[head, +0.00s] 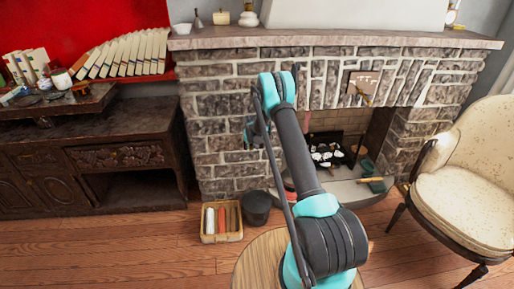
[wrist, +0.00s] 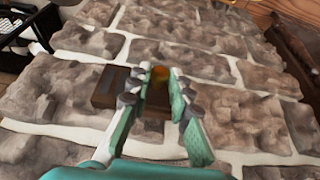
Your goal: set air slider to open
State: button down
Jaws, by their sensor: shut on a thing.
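In the wrist view, a dark brown plate (wrist: 108,86) lies against the stone wall, with a brass-coloured knob (wrist: 160,76) at its right end. I take these for the air slider. My gripper (wrist: 159,84) has its teal fingers on either side of the knob, shut on it. The fingers and their pads hide part of the plate. In the head view, my gripper (head: 254,130) is at the left stone pillar of the fireplace, largely behind my arm, and the slider is hidden there.
A brown plate (head: 363,82) with a brass handle is on the stones above the hearth opening. A basket (head: 222,237) and a dark bucket (head: 257,208) stand below the left pillar. A round wooden table (head: 258,262) is in front, and a cream armchair (head: 470,170) is at right.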

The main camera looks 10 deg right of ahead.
jog(key=shift+a, duration=0.25)
jog(key=c, duration=1.4)
grip_release()
jog(key=v, duration=1.2)
